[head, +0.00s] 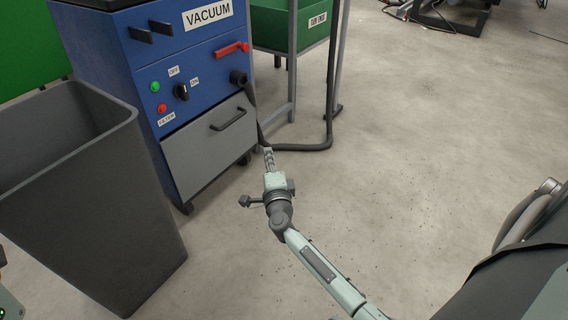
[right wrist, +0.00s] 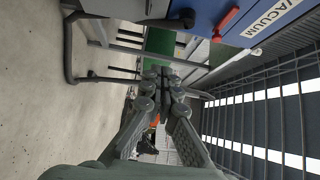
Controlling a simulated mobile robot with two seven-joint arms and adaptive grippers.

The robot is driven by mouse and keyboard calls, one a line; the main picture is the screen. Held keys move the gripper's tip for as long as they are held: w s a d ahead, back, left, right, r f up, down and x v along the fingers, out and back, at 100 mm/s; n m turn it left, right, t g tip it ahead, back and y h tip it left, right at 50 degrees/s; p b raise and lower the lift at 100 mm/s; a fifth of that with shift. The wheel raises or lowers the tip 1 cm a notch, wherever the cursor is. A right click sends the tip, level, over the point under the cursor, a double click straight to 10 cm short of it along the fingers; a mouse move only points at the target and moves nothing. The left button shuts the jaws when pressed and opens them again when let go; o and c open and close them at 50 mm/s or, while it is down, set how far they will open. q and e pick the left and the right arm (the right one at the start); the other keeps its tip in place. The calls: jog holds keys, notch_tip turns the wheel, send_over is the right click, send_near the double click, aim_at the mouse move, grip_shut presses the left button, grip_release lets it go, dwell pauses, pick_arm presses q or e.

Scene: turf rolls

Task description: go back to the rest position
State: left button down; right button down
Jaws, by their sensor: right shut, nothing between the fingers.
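My right gripper (head: 269,160) is shut and empty in the head view, held out in front of the blue vacuum cabinet. Its fingers also show in the right wrist view (right wrist: 162,82), closed together with nothing between them. My right arm reaches in from the lower right of the head view. A small piece at the far left edge of the head view may be part of my left arm, but my left gripper does not show.
The blue vacuum cabinet (head: 180,62) has a red handle, knobs and a grey drawer, with a black hose (head: 300,147) beside it. A dark grey bin (head: 85,200) stands at left. A green box (head: 285,25) sits on a stand.

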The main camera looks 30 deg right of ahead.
jog(key=shift+s+d, duration=0.3)
jog(key=shift+s, duration=0.65)
jog(key=shift+s+d, duration=0.25)
jog(key=shift+s, duration=0.65)
